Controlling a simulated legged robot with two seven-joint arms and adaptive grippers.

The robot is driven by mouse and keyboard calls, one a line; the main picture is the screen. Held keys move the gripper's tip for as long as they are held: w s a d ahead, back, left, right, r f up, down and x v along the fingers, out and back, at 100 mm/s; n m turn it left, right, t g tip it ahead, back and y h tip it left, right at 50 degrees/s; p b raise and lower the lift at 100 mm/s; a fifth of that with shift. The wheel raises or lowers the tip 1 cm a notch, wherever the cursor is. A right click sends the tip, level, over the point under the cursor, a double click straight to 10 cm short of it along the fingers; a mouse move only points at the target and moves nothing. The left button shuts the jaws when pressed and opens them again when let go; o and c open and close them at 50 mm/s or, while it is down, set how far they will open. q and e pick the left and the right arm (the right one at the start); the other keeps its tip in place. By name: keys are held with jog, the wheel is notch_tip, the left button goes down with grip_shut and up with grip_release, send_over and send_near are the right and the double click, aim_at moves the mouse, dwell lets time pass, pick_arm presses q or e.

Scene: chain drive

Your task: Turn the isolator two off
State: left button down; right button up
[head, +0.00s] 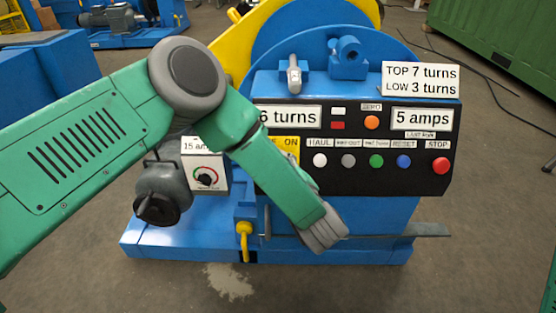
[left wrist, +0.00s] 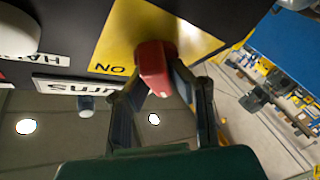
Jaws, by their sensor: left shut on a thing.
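In the left wrist view a red isolator handle (left wrist: 152,68) stands out from a yellow plate (left wrist: 120,42) that bears the word ON. My left gripper (left wrist: 160,80) is shut on this handle, one dark finger on each side of it. In the head view part of the yellow plate (head: 291,146) with ON shows beside my green left arm, which covers the handle and the gripper. I see no isolator number. My right gripper is not in view.
The black control panel (head: 435,178) has several coloured buttons, including a red STOP button (head: 441,166), and a display reading 5 amps (head: 421,119). A white box with a dial (head: 205,177), a grey motor (head: 165,192) and a yellow-handled lever (head: 244,240) are close to my left arm.

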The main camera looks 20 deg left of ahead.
pick_arm(q)
jog(key=shift+s+f, duration=0.1)
jog(key=shift+f, duration=0.2)
jog(key=c, duration=1.5)
grip_release()
jog(key=shift+r, duration=0.15)
jog(key=shift+d, duration=0.1)
jog(key=v, duration=1.1)
jog(key=shift+s+d, duration=0.25)
jog(key=shift+s, duration=0.1)
